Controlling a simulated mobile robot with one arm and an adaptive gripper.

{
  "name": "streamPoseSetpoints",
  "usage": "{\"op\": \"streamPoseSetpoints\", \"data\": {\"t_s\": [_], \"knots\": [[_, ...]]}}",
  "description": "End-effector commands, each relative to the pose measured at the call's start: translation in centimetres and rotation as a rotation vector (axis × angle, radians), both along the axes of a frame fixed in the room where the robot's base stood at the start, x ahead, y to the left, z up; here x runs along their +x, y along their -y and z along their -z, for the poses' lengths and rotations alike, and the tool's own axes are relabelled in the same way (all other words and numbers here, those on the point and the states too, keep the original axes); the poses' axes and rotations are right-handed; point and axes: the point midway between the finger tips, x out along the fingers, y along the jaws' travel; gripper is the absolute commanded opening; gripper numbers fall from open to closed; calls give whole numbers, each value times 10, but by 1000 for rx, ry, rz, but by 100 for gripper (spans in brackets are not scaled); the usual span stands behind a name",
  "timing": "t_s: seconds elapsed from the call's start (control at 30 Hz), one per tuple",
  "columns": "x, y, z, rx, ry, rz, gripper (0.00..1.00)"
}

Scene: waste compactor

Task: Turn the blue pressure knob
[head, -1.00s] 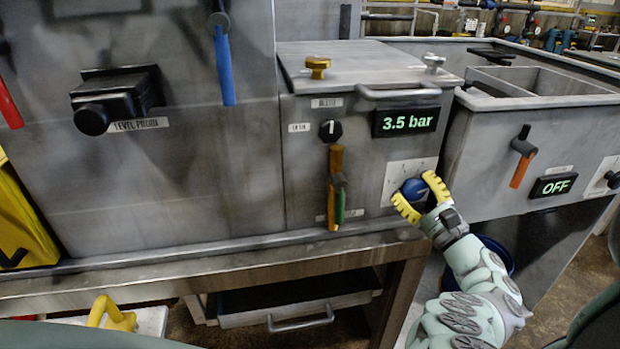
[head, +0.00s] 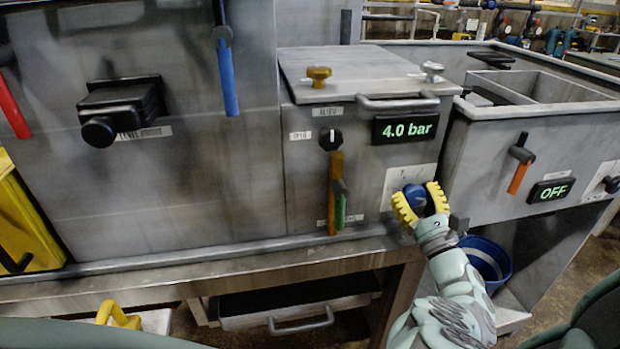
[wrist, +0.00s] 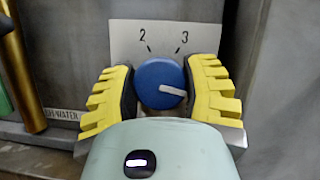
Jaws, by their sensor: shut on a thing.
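The blue pressure knob (head: 414,196) is on a pale plate (head: 398,178) at the lower right of the steel compactor's front. In the wrist view the blue knob (wrist: 158,82) shows its white pointer line aimed to the right and slightly down, below the printed 3. The 2 is also visible; other marks are hidden. My gripper (head: 421,203) is shut on the knob, with one yellow finger on each side. In the wrist view my gripper (wrist: 160,88) spans the knob left and right. The display (head: 405,126) above reads 4.0 bar.
A black selector knob (head: 331,139) and orange and green handles (head: 337,195) are left of the blue knob. A steel basin (head: 480,160) with an OFF display (head: 550,190) stands at the right. A blue bucket (head: 490,262) is below. Open floor shows at lower right.

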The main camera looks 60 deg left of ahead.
Motion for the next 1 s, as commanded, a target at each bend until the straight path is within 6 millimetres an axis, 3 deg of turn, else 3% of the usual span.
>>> {"op": "streamPoseSetpoints", "data": {"t_s": [0.27,0.3,0.57,0.87,1.0], "knots": [[0,0,-3,9,4,-1,12],[0,0,-3,9,5,-2,52],[0,0,-1,4,3,-1,78],[0,1,0,2,2,0,81],[-2,11,4,0,2,4,81]]}}
